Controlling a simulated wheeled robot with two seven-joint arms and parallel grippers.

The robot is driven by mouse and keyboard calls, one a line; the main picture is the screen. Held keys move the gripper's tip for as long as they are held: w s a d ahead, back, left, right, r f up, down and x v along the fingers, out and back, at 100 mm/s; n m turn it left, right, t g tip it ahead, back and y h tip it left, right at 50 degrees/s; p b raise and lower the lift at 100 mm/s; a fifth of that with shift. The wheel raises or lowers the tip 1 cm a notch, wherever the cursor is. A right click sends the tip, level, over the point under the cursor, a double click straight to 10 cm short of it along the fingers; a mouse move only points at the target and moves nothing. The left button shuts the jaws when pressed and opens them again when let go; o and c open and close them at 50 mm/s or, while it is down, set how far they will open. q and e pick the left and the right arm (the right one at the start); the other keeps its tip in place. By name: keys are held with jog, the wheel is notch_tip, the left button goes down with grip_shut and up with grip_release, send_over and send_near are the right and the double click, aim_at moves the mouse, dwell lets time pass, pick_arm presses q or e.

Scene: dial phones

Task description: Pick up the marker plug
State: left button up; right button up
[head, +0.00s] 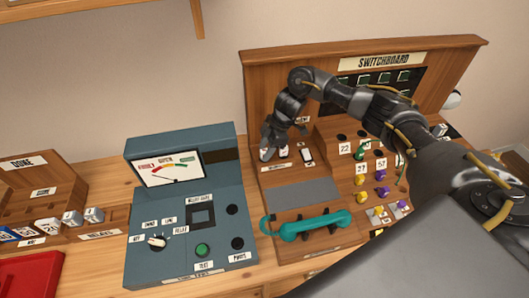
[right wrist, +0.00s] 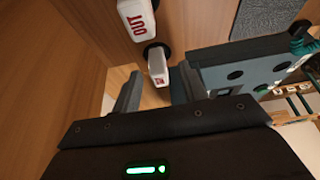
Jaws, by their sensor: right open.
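White plugs with red lettering stand in a row at the left of the switchboard; I take them to be the marker plugs. In the right wrist view a marker plug (right wrist: 158,66) stands in a dark socket between and just beyond my right gripper's fingers (right wrist: 155,92), with a gap on each side. Another white plug reading "OUT" (right wrist: 138,20) is farther up. In the head view my right gripper (head: 283,136) hangs open and empty just above the white plugs (head: 283,152), partly hiding them. My left gripper is not in view.
The wooden switchboard (head: 265,85) rises behind my right gripper. A teal handset (head: 315,225) and grey pad (head: 302,194) lie in front of the plugs. The blue-grey meter box (head: 190,225) stands to the left. Coloured plugs (head: 382,190) stand at the right.

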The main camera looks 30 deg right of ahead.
jog(key=shift+x, duration=0.95)
jog(key=shift+c, duration=0.2)
jog(key=c, duration=0.9)
jog(key=shift+r, duration=0.1)
jog(key=shift+r, duration=0.1)
